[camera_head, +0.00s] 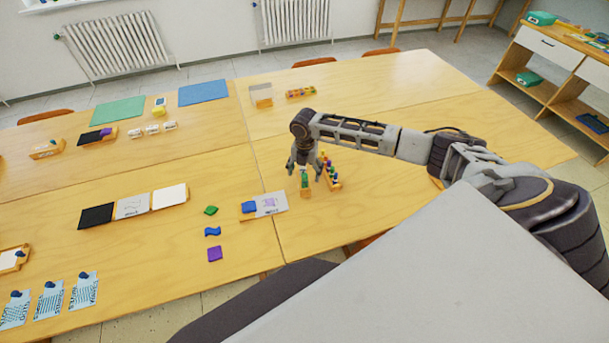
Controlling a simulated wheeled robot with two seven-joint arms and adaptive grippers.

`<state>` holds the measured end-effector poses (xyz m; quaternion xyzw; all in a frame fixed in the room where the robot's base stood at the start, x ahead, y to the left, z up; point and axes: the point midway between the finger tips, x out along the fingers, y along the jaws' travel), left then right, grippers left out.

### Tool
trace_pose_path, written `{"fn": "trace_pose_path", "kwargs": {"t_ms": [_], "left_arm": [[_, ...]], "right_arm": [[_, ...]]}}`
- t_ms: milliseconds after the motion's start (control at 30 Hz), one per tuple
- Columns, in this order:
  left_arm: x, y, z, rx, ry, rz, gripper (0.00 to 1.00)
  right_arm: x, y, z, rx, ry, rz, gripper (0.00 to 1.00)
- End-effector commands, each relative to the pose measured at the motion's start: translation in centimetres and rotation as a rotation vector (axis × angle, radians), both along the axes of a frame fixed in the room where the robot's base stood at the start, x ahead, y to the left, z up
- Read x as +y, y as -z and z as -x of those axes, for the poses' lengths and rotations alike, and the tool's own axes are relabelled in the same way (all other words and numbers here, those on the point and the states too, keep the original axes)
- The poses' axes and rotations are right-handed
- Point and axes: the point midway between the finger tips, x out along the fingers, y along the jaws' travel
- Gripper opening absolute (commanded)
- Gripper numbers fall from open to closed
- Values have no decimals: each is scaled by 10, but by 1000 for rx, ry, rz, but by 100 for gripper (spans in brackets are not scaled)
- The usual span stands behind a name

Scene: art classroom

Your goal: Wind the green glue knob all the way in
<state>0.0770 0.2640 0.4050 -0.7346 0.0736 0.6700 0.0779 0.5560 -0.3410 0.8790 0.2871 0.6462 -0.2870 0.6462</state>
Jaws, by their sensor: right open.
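A small green knob (304,179) shows on top of an orange-brown block (306,192) near the middle of the table. My right gripper (305,170) points down over it, with its open fingers on either side of the green part. I cannot tell whether the fingers touch it. The gripper's body partly hides the knob. My left gripper is out of view.
A wooden rack with several coloured pegs (331,172) stands close on the right of the gripper. A sheet with a blue piece (249,207) lies to the left, near loose green (211,210), blue (213,231) and purple (215,254) pieces. The table's back right (400,90) is clear.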

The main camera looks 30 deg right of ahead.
Motion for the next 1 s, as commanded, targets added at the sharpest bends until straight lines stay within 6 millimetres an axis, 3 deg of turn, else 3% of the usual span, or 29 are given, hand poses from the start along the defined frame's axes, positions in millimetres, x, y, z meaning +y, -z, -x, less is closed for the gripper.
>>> {"fn": "trace_pose_path", "kwargs": {"t_ms": [1000], "left_arm": [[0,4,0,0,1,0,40]], "right_arm": [[0,12,0,1,0,1,80]]}}
